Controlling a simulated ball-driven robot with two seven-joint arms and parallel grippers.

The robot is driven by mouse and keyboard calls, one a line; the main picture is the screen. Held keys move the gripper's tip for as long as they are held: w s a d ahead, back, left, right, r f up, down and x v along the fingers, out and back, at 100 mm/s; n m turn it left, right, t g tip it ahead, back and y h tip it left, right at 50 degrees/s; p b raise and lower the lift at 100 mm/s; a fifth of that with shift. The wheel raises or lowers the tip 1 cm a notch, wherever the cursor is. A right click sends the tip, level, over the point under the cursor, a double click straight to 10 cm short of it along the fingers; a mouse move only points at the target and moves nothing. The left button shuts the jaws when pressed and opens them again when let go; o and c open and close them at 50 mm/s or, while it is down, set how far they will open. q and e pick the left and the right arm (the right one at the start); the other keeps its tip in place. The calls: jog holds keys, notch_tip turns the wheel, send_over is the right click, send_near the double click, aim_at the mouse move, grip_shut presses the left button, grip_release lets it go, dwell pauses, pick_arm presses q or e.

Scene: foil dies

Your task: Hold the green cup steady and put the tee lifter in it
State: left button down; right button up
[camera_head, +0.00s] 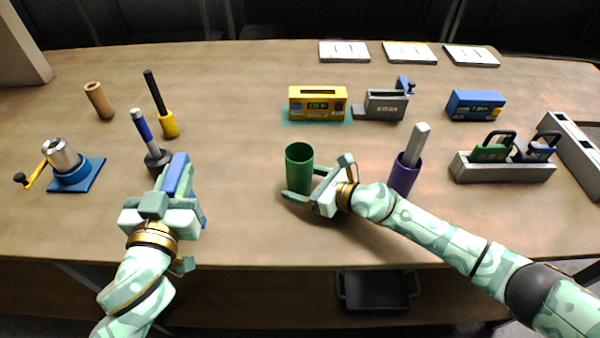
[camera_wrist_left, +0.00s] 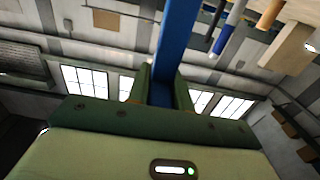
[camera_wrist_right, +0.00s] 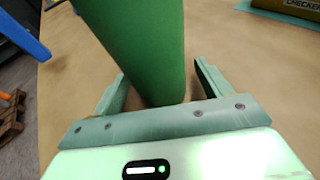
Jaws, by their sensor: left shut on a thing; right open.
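The green cup (camera_head: 300,168) stands upright and open-topped on the table near the front middle. My right gripper (camera_head: 310,184) is open low at the cup, with a finger on each side; the right wrist view shows the cup (camera_wrist_right: 140,45) between the open fingers (camera_wrist_right: 158,92). My left gripper (camera_head: 172,196) is shut on a blue bar (camera_head: 178,172), apparently the tee lifter, held left of the cup. The bar (camera_wrist_left: 178,40) rises between the fingers (camera_wrist_left: 160,88) in the left wrist view. Its far end is partly hidden by the gripper in the head view.
A purple cup (camera_head: 404,177) with a grey bar stands right of my right gripper. A grey holder (camera_head: 505,172) is further right. Behind the green cup are a yellow box (camera_head: 317,103) and a grey block (camera_head: 384,104). Table between my grippers is clear.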

jog(key=shift+a, duration=0.1)
jog(key=c, duration=0.8)
pick_arm(q)
jog(key=w+d+r+m+g+h, duration=0.1)
jog(key=w+d+r+m+h, duration=0.25)
jog(key=w+d+r, duration=0.5)
jog(key=w+d+r+m+g+h, duration=0.15)
jog(key=w+d+r+h, duration=0.35)
jog(key=d, duration=0.7)
notch_tip(320, 180, down, 17)
jog(key=shift+s+r+m, duration=0.2)
jog(key=shift+s+m, duration=0.1)
jog(key=shift+s, duration=0.15)
